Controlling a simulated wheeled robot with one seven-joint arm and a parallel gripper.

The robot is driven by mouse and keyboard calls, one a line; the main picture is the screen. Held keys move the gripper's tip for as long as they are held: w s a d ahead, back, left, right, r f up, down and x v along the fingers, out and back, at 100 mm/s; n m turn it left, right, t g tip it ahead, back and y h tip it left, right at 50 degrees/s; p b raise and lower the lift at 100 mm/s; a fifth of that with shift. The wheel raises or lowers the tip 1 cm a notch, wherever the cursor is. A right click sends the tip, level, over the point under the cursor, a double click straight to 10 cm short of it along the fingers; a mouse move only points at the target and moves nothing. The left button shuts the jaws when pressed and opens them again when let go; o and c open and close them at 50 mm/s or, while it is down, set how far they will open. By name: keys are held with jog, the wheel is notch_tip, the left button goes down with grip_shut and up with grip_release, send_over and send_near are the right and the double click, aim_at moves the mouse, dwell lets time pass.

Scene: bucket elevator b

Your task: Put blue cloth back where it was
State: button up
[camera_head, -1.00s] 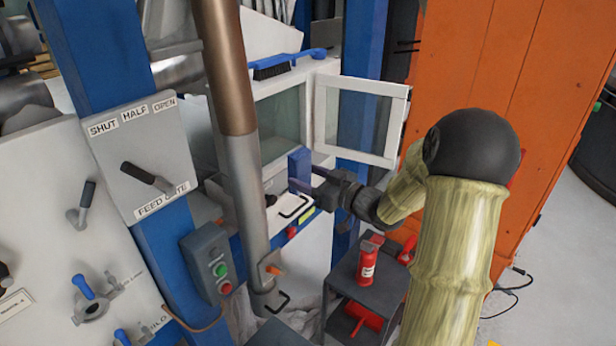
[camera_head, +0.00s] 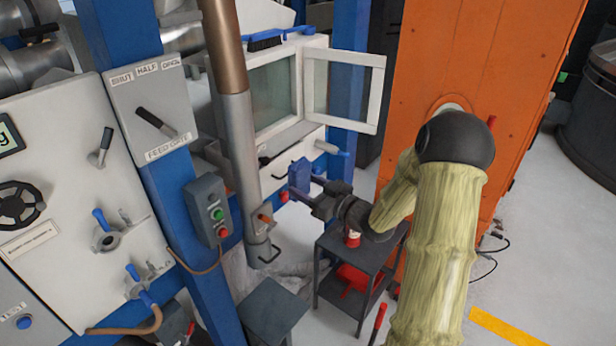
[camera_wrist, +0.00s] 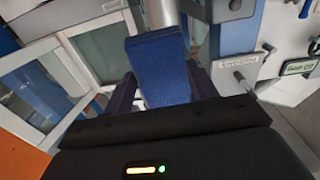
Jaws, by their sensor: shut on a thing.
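The blue cloth (camera_wrist: 160,65) is a flat, stiff-looking blue piece between my gripper's fingers in the wrist view. It also shows in the head view (camera_head: 299,173), left of the gripper tips. My gripper (camera_head: 306,185) is shut on it and holds it in the air, in front of the white cabinet and to the right of the grey pipe. The fingers also show on either side of the cloth in the wrist view (camera_wrist: 158,90). The gripper and cloth hide part of the cabinet's lower front.
The white cabinet's glazed door (camera_head: 343,90) stands open. A blue brush (camera_head: 268,40) lies on top of the cabinet. A dark trolley (camera_head: 345,258) with a red item stands below my gripper. The grey pipe (camera_head: 240,150) stands close on the left, and an orange cabinet (camera_head: 440,60) behind.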

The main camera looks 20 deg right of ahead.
jog(key=s+a+f+m+t+h, duration=0.1)
jog(key=s+f+m+h, duration=0.1)
jog(key=f, duration=0.8)
jog(key=s+a+f+m+t+h+b, duration=0.1)
jog(key=s+f+h, duration=0.3)
jog(key=f, duration=0.7)
jog(key=s+a+f+m+h, duration=0.2)
jog(key=s+f+m+h, duration=0.1)
jog(key=f, duration=0.8)
jog(key=shift+s+m+t+h+b, duration=0.3)
jog(key=shift+s+t+h+b, duration=0.15)
jog(key=shift+s, duration=0.6)
jog(key=shift+w+f, duration=0.1)
